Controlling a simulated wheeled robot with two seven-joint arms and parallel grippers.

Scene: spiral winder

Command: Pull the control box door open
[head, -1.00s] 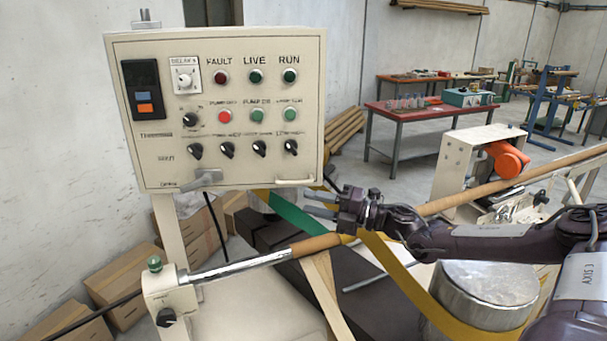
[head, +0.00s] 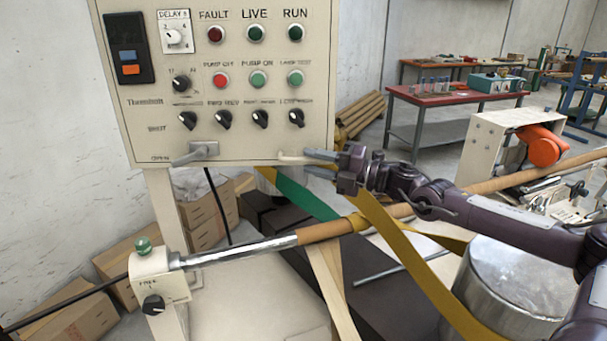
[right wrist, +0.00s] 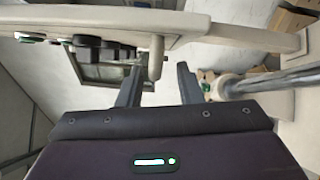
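The control box (head: 225,110) has a cream front door with lamps, buttons and knobs, and looks closed in the head view. A pale bar handle (head: 297,158) is at the door's lower right. A grey lever latch (head: 197,152) is at its lower left. My right gripper (head: 312,163) is open, its fingertips at the right end of the handle. In the right wrist view the open fingers (right wrist: 158,80) point towards the pale handle (right wrist: 156,58), which lies in line with the gap between them. Contact cannot be told. My left gripper is not in view.
Below the box a steel shaft (head: 235,252) with a brown tube runs to the right, under my right arm. A yellow strap (head: 400,260) and a metal drum (head: 510,290) are at the lower right. Cardboard boxes (head: 65,300) lie on the floor at left.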

